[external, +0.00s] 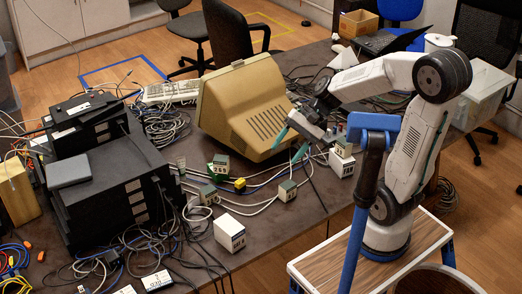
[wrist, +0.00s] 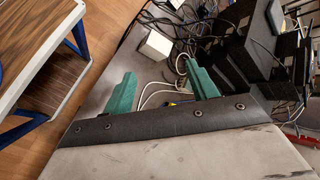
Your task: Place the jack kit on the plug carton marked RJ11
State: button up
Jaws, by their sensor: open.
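My gripper (external: 292,146) is open above the table, in front of the beige monitor. Two more cartons (external: 341,163) are by the arm, one behind the other. A larger white carton (external: 230,233) stands near the front edge. I cannot read which is marked RJ11, nor tell which item is the jack kit.
The beige monitor (external: 243,105) stands close behind my gripper. Black network boxes (external: 112,180) are stacked at left, with tangled cables around them. A small yellow item (external: 240,184) lies among the cartons.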

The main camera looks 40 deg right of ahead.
jog(key=s+d+r+n+t+h, duration=0.1)
jog(key=s+d+n+h, duration=0.6)
jog(key=d, duration=0.7)
jog(key=s+r+h, duration=0.1)
jog(key=s+h, duration=0.1)
jog(key=s, duration=0.2)
jog(key=shift+s+d+r, duration=0.25)
jog(key=shift+r, duration=0.15)
jog(key=shift+o, duration=0.4)
